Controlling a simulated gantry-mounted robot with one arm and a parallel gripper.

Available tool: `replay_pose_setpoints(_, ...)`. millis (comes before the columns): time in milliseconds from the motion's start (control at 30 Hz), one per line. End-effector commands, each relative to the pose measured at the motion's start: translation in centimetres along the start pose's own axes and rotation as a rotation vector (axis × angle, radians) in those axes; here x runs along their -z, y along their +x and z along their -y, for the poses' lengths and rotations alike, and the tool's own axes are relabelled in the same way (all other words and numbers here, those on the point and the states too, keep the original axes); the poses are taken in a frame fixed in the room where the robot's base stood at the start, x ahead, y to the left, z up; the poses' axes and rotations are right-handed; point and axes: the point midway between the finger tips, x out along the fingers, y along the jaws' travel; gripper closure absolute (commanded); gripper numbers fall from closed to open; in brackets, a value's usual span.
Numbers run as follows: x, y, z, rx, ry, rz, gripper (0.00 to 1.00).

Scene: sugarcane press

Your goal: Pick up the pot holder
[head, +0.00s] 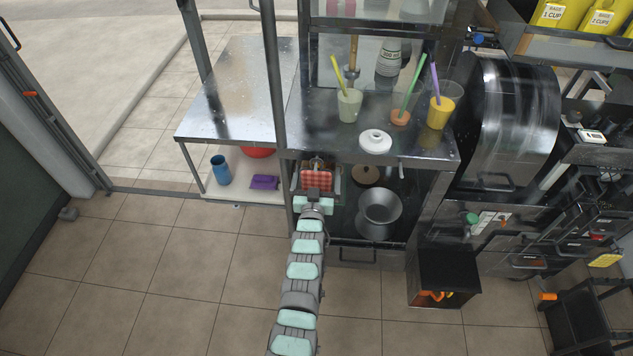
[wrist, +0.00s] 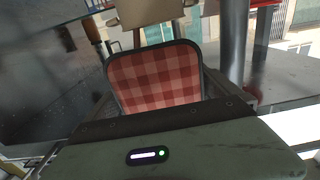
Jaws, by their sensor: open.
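The pot holder (head: 319,181), a red checkered square with rounded corners and a dark edge, is in the open lower space of the steel stand in the head view. In the wrist view the pot holder (wrist: 155,76) fills the middle, upright and directly ahead of the gripper body. My gripper (head: 317,172) is open, with its fingers on either side of the pot holder. I cannot tell whether either finger touches it. The lower edge of the pot holder is hidden behind the gripper body in the wrist view.
A steel counter (head: 300,130) overhangs just above, holding a white ring-shaped dish (head: 375,141) and drinks cups with straws. A grey metal pot (head: 378,212) and a round brown lid (head: 366,174) are to the right. A blue cup (head: 220,171) and purple cloth (head: 264,182) lie left.

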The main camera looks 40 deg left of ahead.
Motion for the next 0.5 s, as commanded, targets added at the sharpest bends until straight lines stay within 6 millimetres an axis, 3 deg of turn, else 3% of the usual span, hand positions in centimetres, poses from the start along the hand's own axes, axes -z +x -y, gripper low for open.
replay_pose_setpoints(300,-0.12,0.54,-0.03,0.0,0.0,0.003,0.01)
replay_pose_setpoints(500,-0.1,0.53,-0.02,0.0,0.0,0.002,0.17)
